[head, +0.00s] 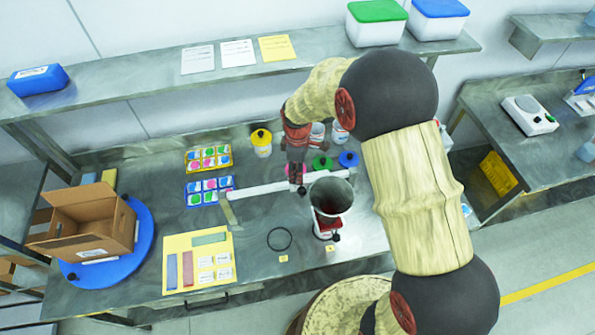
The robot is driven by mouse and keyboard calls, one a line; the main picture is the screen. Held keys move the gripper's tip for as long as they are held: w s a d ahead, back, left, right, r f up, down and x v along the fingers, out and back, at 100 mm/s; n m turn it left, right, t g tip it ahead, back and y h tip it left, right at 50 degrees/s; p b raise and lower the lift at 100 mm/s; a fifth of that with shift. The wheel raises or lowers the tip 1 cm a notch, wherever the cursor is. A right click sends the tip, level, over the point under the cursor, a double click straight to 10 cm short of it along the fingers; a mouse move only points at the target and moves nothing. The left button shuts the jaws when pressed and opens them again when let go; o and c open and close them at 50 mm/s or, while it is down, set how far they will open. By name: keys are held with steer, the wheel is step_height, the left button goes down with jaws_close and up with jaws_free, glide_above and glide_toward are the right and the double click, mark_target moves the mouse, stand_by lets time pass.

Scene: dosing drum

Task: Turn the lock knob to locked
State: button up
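A grey open-topped drum (331,193) stands at the middle of the steel table, with something dark red inside or on its front. A red and white part (325,223) sits below it. A small dark knob (336,238) shows at the lower front of this part; I cannot tell whether it is the lock knob or which way it is turned. My gripper (297,183) points down just left of the drum, over a white horizontal bar (262,188). Its fingertips are too small to read, and I cannot tell whether they touch anything.
A cardboard box (92,222) stands on a blue round plate (147,238) at left. Colored card trays (208,190) and several lidded jars (261,143) stand behind. A shelf (130,84) runs above the back.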

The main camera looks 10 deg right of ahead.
steer(key=shift+f, duration=0.15)
steer(key=shift+c, duration=0.8)
jaws_close()
steer(key=shift+m, duration=0.4)
steer(key=m+b, duration=0.1)
steer(key=m, duration=0.2)
steer(key=shift+m, duration=0.3)
steer(key=m+b, duration=0.1)
steer(key=m, duration=0.3)
steer(key=shift+m, duration=0.3)
steer(key=m+b, duration=0.1)
steer(key=m, duration=0.3)
steer(key=shift+m, duration=2.5)
